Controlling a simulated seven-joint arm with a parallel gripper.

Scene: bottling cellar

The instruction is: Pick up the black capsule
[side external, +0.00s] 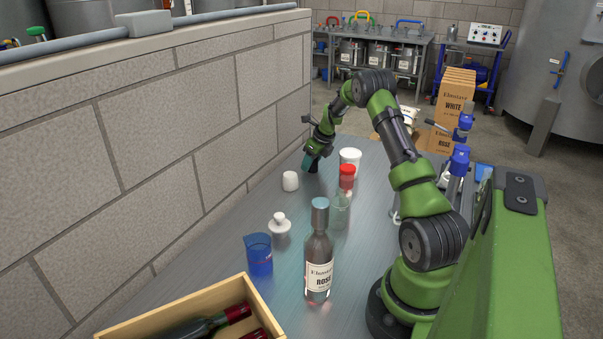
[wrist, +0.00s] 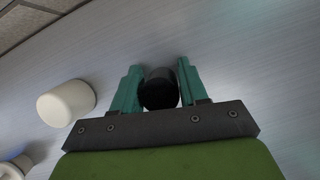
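The black capsule (wrist: 159,89) shows in the wrist view between the two teal fingers of my gripper (wrist: 157,88). The fingers stand on either side of it; a narrow gap seems to show on the right side, and the left finger is very near it. In the side external view my gripper (side external: 310,163) is low at the far end of the metal table. A small dark piece of the capsule (side external: 314,169) shows just below the fingers there.
A block wall (side external: 190,130) borders the left.

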